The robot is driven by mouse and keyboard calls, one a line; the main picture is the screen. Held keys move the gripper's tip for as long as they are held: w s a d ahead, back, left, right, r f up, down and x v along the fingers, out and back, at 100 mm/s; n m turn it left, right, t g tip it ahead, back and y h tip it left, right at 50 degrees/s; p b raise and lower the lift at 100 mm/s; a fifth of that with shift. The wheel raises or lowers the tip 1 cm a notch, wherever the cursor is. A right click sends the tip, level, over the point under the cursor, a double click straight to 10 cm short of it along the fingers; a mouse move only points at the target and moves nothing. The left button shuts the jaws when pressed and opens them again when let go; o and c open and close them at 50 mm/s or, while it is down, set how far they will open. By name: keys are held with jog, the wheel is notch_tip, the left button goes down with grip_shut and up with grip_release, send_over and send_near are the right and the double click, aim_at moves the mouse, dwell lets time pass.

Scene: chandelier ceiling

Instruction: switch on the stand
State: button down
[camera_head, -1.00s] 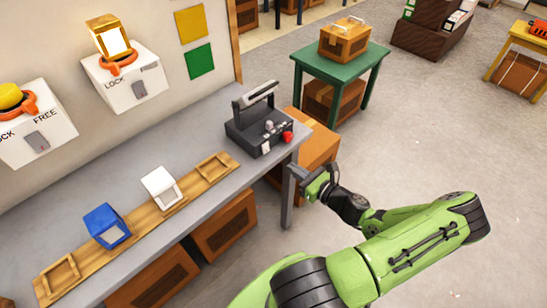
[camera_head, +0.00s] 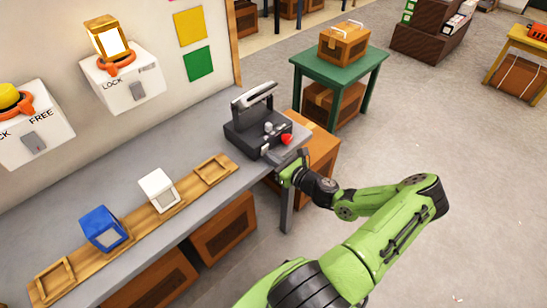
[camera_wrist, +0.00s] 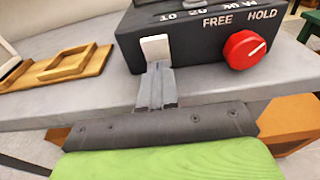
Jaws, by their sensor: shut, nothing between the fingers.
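The stand appears to be the dark box with a raised handle (camera_head: 252,121) at the right end of the grey bench. Its front panel (camera_wrist: 197,47) fills the top of the wrist view, with a white switch (camera_wrist: 155,47) and a round red knob (camera_wrist: 244,50) beside the words FREE and HOLD. My gripper (camera_wrist: 159,70) is shut and empty, its fingertips just below the white switch in the picture. I cannot tell whether they touch it. In the head view my gripper (camera_head: 300,160) is at the bench's right edge, close to the box's front.
A wooden rack (camera_head: 152,218) on the bench holds a blue block (camera_head: 104,228) and a white block (camera_head: 158,188). Two wall boxes marked LOCK and FREE carry a yellow (camera_head: 9,97) and a gold lamp (camera_head: 106,38). A green table (camera_head: 340,68) stands behind.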

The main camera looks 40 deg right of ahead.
jog(key=s+r+p, duration=0.2)
jog(key=s, duration=1.3)
jog(key=shift+s+d, duration=0.2)
jog(key=shift+s, duration=0.1)
